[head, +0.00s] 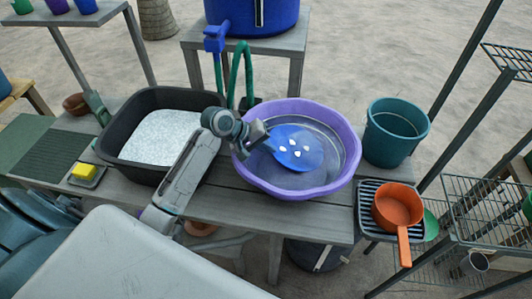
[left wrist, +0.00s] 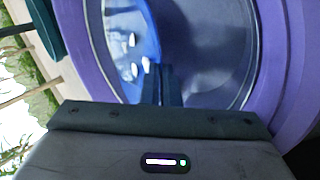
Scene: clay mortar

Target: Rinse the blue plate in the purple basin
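The blue plate (head: 296,147) with several white spots is inside the purple basin (head: 342,121), over what looks like water. My left gripper (head: 268,143) reaches over the basin's left side to the plate's left edge. In the left wrist view the two fingers (left wrist: 165,88) are close together at the rim of the blue plate (left wrist: 122,40), and look shut on it. The purple basin (left wrist: 283,50) curves around them. The finger contact is partly hidden by the gripper body. My right gripper is not in view.
A teal bucket (head: 392,135) and an orange pan (head: 397,207) on a rack stand right. A green hose (head: 248,72) rises behind.

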